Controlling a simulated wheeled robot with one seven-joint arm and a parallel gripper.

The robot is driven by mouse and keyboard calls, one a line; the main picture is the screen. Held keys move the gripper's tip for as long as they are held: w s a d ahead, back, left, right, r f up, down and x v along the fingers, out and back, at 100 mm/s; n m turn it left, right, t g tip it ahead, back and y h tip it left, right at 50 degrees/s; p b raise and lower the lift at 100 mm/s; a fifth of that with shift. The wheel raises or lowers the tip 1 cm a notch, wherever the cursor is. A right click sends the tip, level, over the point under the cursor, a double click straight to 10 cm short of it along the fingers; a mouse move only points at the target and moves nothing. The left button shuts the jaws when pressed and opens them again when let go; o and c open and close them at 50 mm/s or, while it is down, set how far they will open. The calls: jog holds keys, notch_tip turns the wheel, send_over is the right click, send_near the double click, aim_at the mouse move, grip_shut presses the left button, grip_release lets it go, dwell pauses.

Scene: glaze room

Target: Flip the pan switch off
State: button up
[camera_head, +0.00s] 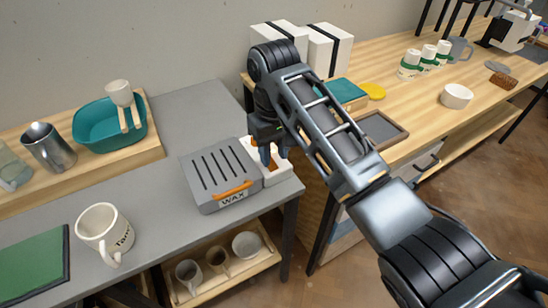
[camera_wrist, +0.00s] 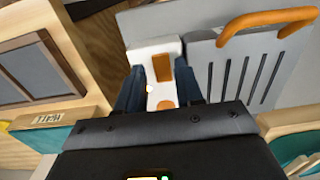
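The wax pan (camera_head: 222,178) is a grey slotted box labelled WAX with an orange handle, on the grey table. A white switch box (camera_head: 280,174) adjoins its right side. In the wrist view the switch box (camera_wrist: 150,50) carries an orange rocker switch (camera_wrist: 160,68) and a round orange spot (camera_wrist: 165,104) below it. Which way the rocker is tipped is unclear. My gripper (camera_head: 268,158) is over the switch box, pointing down. In the wrist view my gripper (camera_wrist: 159,88) has its two dark blue fingers apart, with the box showing between them. Contact cannot be told.
A white mug (camera_head: 104,232) stands left of the pan. A teal basin (camera_head: 100,125) and a metal pitcher (camera_head: 48,147) stand on a wooden board behind. A dark framed tray (camera_head: 380,130) lies on the wooden counter at right, close by my arm.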

aim_at(274, 168)
jog(key=shift+f, duration=1.55)
grip_shut()
